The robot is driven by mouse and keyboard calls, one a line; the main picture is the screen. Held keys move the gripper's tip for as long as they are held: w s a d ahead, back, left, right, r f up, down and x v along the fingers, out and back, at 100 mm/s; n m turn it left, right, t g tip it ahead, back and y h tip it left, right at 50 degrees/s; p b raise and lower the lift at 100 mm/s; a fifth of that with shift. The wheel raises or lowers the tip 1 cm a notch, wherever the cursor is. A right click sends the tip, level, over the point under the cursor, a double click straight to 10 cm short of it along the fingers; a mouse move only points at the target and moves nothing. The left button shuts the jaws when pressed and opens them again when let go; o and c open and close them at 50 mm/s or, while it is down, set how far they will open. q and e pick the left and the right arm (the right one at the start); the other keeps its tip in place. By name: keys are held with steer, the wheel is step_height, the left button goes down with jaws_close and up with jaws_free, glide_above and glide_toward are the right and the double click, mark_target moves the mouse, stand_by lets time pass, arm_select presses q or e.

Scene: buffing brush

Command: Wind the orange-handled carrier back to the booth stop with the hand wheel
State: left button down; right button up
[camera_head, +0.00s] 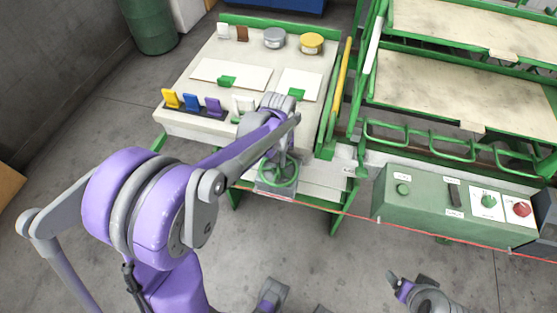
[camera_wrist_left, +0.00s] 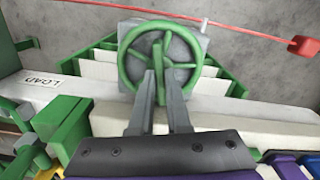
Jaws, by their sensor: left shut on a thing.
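The green spoked hand wheel (camera_head: 279,172) is mounted on a grey block at the front edge of the workbench. It shows large in the left wrist view (camera_wrist_left: 126,64). My left gripper (camera_wrist_left: 160,82) is at the wheel, its two fingers closed on a green upright part of it, seemingly its handle. In the head view my left gripper (camera_head: 280,150) partly covers the wheel. I cannot make out an orange-handled carrier in either view. Part of my right gripper (camera_head: 402,290) shows at the bottom right, apart from everything; its jaw state is unclear.
A white rail marked LOAD (camera_wrist_left: 42,82) runs past the wheel. A red line crosses in front, with a red block (camera_wrist_left: 302,46). A green control box (camera_head: 455,205) with buttons stands right, below green racks (camera_head: 470,85). Colored tabs and tins are on the workbench (camera_head: 190,122).

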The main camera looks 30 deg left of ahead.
arm_select(q)
steer(key=n, duration=0.7)
stand_by(0.5)
steer(key=c, duration=0.9)
jaws_free()
steer(key=shift+b, duration=0.3)
steer(key=shift+r, duration=0.1)
step_height(320, 180, up, 11)
steer(key=shift+f+p, duration=0.2)
steer(key=shift+p, duration=0.5)
